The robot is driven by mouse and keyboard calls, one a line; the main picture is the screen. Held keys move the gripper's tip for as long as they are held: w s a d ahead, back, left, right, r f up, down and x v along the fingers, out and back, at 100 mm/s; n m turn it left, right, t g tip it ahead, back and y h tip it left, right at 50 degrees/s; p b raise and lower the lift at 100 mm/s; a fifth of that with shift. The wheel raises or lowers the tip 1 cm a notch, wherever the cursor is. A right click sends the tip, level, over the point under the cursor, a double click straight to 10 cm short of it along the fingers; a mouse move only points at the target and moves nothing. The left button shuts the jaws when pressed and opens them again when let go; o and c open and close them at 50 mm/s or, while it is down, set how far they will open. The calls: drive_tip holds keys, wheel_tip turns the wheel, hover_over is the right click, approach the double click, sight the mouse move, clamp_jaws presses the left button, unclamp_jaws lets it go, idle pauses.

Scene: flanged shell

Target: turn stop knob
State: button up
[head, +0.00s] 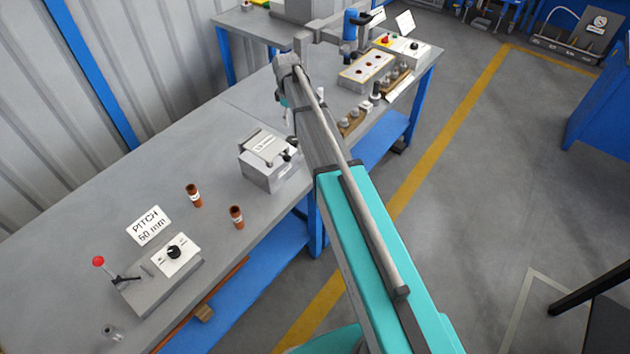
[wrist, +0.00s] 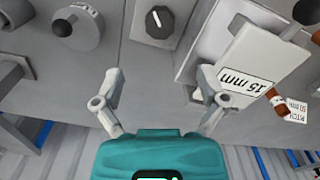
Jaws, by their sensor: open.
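A dark knob with a white pointer line (wrist: 159,20) shows at the top middle of the wrist view, on a grey housing (wrist: 140,65). I cannot tell for sure that it is the stop knob. My gripper (wrist: 160,73) is open and empty, its fingers spread below the knob in the picture and apart from it. A tilted white plate reading 15 mm (wrist: 250,55) is right of the knob. In the head view, a grey device with a labelled plate and dark knobs (head: 270,172) stands mid-bench. My gripper is mostly hidden behind my arm there.
A round grey dial with a dark ball (wrist: 78,25) is left of the knob. On the bench (head: 60,275) are a pitch box with a black knob (head: 150,290), two brown tubes (head: 194,195), and a far control box (head: 405,50). Bare bench lies left of the grey device.

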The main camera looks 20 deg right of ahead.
drive_tip(key=s+f+m+b, duration=0.2)
drive_tip(key=s+m, duration=0.9)
drive_tip(key=s, duration=1.8)
drive_tip(key=shift+f+b, duration=0.3)
drive_tip(key=shift+b, duration=0.3)
drive_tip(key=shift+s, duration=0.15)
idle(1.1)
wheel_tip(320, 180, up, 6)
drive_tip(key=n+p, duration=0.6)
drive_tip(key=n, duration=0.6)
hover_over(292, 140)
drive_tip(key=shift+f, duration=0.2)
wheel_tip(292, 140, down, 14)
drive_tip(key=b, duration=1.4)
drive_tip(key=shift+r, duration=0.25)
